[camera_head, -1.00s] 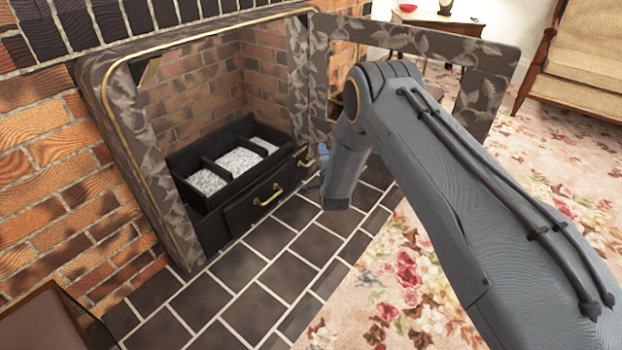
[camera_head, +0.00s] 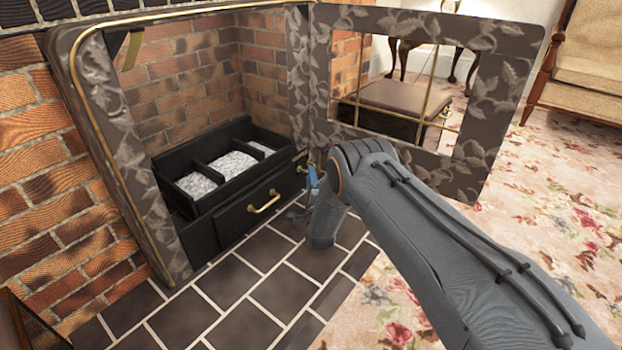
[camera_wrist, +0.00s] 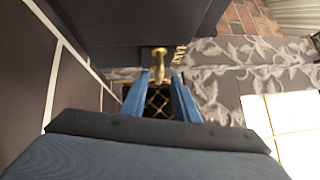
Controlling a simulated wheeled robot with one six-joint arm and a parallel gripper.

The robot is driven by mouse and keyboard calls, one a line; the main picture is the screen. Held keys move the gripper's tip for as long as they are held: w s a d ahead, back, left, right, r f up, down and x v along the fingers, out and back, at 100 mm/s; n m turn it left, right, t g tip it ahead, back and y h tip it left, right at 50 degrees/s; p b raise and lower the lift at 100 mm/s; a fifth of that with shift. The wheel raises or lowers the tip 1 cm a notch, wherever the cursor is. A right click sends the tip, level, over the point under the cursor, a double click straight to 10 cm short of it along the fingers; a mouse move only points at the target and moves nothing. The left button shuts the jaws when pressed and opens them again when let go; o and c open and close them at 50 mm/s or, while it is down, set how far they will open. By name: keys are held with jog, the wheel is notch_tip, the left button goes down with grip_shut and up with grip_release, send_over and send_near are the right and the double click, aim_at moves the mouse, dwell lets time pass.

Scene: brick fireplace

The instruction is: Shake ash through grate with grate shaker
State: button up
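The black grate box (camera_head: 190,160) stands inside the brick fireplace, with grey-white ash (camera_head: 228,165) in its compartments. A small brass handle, apparently the grate shaker (camera_wrist: 159,62), sticks out from the dark front in the wrist view. In the head view a bit of brass (camera_head: 302,169) shows at the right of the grate front, partly hidden by my gripper. My gripper (camera_wrist: 160,82) has blue fingers spread apart, with the brass handle lined up between their tips. I cannot tell whether they touch it. The gripper also shows in the head view (camera_head: 312,180).
A drawer with a brass pull (camera_head: 264,202) is below the ash, left of my gripper. The patterned fireplace door (camera_head: 490,120) stands open on the right, close to my arm. Dark hearth tiles (camera_head: 262,290) in front are clear.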

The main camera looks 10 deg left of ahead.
jog(key=shift+b+x, duration=0.5)
jog(key=shift+x, duration=0.65)
jog(key=shift+c, duration=0.4)
grip_shut()
jog(key=shift+s, duration=0.1)
